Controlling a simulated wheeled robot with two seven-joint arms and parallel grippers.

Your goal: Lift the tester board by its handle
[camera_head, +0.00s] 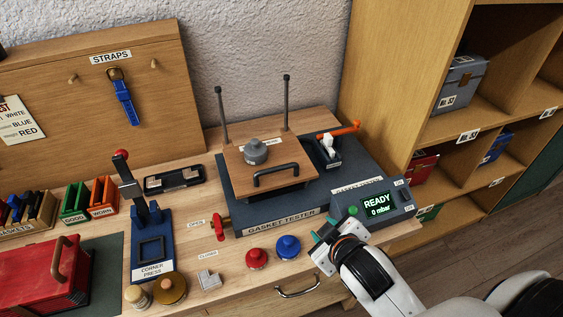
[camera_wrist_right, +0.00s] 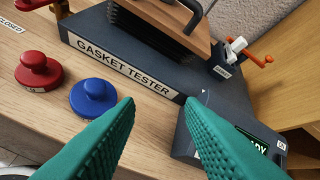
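The tester board (camera_head: 243,170) is a brown wooden plate lying over the dark gasket tester (camera_head: 230,215), with a grey knobbed weight (camera_head: 254,152) on top. Its black handle (camera_head: 276,174) arches along the front edge. In the right wrist view the board (camera_wrist_right: 150,9) and handle (camera_wrist_right: 194,14) are partly cut off at the top. My right gripper (camera_head: 322,238) is in front of the tester's right corner, short of the handle, beside the READY display. Its green fingers (camera_wrist_right: 160,102) are apart, with nothing between them. My left gripper is not in view.
Red (camera_head: 257,258) and blue (camera_head: 288,247) knobs stand in front of the tester. The display box (camera_head: 372,205) is close to my right gripper. Two upright posts (camera_head: 286,100) rise behind the board. An orange lever (camera_head: 345,129) is at the back right.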

